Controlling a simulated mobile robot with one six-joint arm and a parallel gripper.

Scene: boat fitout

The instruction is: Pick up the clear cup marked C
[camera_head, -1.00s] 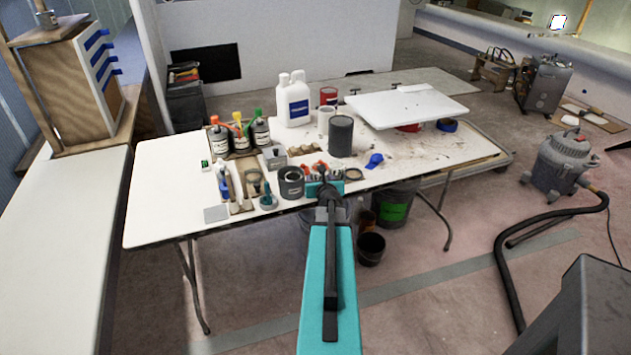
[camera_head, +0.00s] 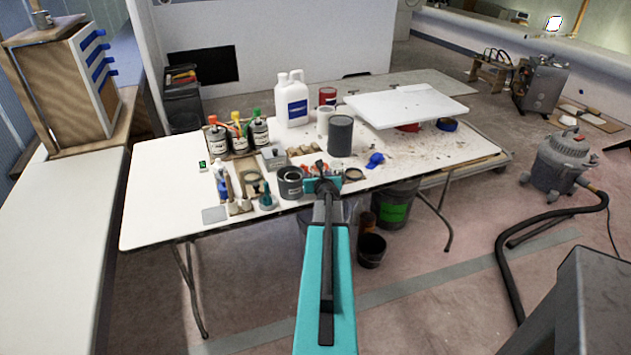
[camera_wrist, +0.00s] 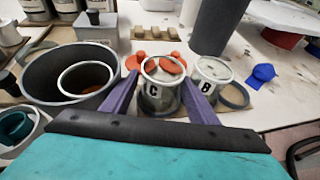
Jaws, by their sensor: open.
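The clear cup marked C (camera_wrist: 157,97) stands upright on the table in the wrist view, with a pale rim and a black letter on a white label. My gripper (camera_wrist: 159,80) is open, with one purple finger on each side of this cup. I cannot tell whether either finger touches it. A similar cup marked B (camera_wrist: 208,86) stands just right of the right finger. In the head view my gripper (camera_head: 323,182) is at the table's front edge, and my arm hides most of the cups.
A large dark pot (camera_wrist: 45,82) stands close to the left finger. Orange-red pieces (camera_wrist: 172,67) lie behind cup C. A tall dark grey can (camera_head: 340,137) stands farther back. A blue item (camera_head: 375,160) and a dark ring (camera_head: 354,174) lie to the right.

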